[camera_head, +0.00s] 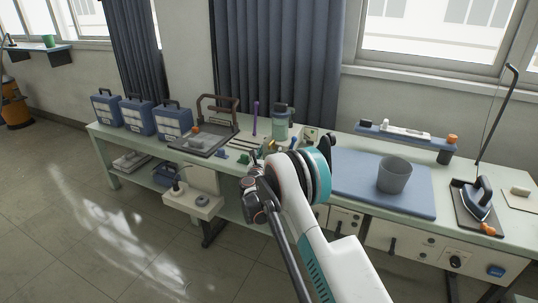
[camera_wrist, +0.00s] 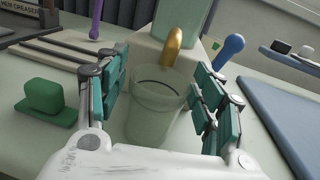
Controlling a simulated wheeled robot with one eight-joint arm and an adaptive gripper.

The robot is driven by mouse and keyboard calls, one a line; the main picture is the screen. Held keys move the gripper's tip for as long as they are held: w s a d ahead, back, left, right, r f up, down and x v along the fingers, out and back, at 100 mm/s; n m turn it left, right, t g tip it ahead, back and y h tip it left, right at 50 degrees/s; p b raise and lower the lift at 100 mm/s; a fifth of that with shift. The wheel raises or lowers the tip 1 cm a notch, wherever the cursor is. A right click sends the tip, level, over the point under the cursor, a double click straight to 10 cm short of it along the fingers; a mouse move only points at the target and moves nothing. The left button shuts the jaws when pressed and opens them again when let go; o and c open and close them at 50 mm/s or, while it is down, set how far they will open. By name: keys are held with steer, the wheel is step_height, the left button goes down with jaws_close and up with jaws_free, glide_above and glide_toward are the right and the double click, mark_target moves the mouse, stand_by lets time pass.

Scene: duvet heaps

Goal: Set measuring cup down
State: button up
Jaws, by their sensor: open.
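A translucent greenish cup, which looks like the measuring cup (camera_wrist: 155,115), appears upright on the pale green table (camera_wrist: 268,130) in the wrist view. It is between the spread teal fingers of my gripper (camera_wrist: 158,98), with a narrow gap on the left. I cannot tell whether the right finger touches it. In the head view, my gripper (camera_head: 268,160) is over the middle of the table, and my arm hides this cup.
A grey bucket-like cup (camera_head: 394,176) stands on a blue mat (camera_head: 350,180) at right. Behind the cup are a gold-tipped object (camera_wrist: 173,45) and a blue-knobbed one (camera_wrist: 231,46). A green block (camera_wrist: 44,97) lies left. An iron (camera_head: 479,199) stands far right.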

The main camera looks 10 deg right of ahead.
steer(key=shift+r, duration=0.1)
steer(key=shift+s+a+r, duration=0.1)
steer(key=shift+s, duration=0.05)
steer(key=p+v, duration=0.3)
steer(key=v, duration=0.9)
steer(key=s+d+r+m+g, duration=0.2)
steer(key=d+r+m, duration=0.15)
steer(key=r, duration=0.25)
steer(key=s+d+r+m+g, duration=0.1)
steer(key=s+d+r+m, duration=0.15)
steer(key=r+m, duration=0.35)
steer(key=s+d+r+m+g+y, duration=0.2)
steer(key=s+d+r+m+g, duration=0.15)
steer(key=s+r+m, duration=0.45)
steer(key=s+r+m+g+y, duration=0.1)
steer(key=s+r+m, duration=0.15)
steer(key=s, duration=0.75)
steer(key=s+r+m+y, duration=0.1)
steer(key=s+m+y, duration=0.15)
steer(key=s, duration=0.85)
steer(key=s+a+f+m+y, duration=0.1)
steer(key=s+m, duration=0.3)
steer(key=s, duration=0.4)
steer(key=s+a+f+m+g+y, duration=0.1)
steer(key=s+m, duration=0.3)
steer(key=s, duration=0.4)
steer(key=shift+s+a+f+y, duration=0.15)
steer(key=shift+a+f+y, duration=0.3)
steer(key=shift+a+f, duration=0.3)
